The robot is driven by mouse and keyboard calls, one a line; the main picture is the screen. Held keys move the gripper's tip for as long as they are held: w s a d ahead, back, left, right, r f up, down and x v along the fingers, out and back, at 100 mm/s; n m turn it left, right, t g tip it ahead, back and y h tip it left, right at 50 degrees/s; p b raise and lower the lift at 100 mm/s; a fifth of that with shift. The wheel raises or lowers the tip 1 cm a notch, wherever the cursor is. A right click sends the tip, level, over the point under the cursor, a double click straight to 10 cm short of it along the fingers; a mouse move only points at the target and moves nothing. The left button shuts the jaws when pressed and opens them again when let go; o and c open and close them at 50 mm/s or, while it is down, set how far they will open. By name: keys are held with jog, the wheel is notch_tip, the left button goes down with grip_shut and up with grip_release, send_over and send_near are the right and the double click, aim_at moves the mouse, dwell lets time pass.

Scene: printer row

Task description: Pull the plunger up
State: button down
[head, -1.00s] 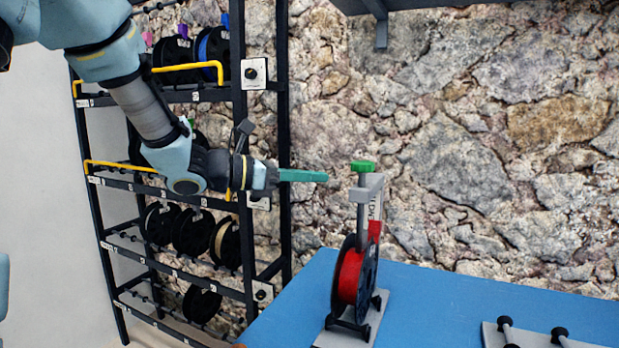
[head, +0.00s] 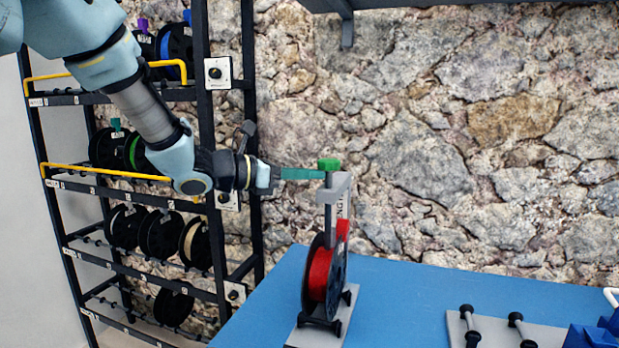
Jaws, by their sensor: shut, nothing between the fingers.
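The plunger has a green knob (head: 329,164) on a short dark stem at the top of a grey stand (head: 341,190). The stand is upright on the blue table, and a black spool with red filament (head: 319,273) hangs in it. My gripper (head: 318,174) comes in level from the left, its green fingers shut with nothing held. Its fingertips are at the stem, just under the left side of the knob. I cannot tell whether they touch it or are in front of or behind it.
The blue table (head: 410,290) has clear room right of the stand. A grey plate with black-ended pegs (head: 467,325) and a blue bin (head: 590,335) are at the right front. A black rack of spools (head: 255,150) with yellow rails stands at the left near my arm.

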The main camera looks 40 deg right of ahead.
notch_tip(320, 180, up, 12)
jog(key=p, duration=0.5)
jog(key=shift+f, duration=0.25)
jog(key=shift+w, duration=0.1)
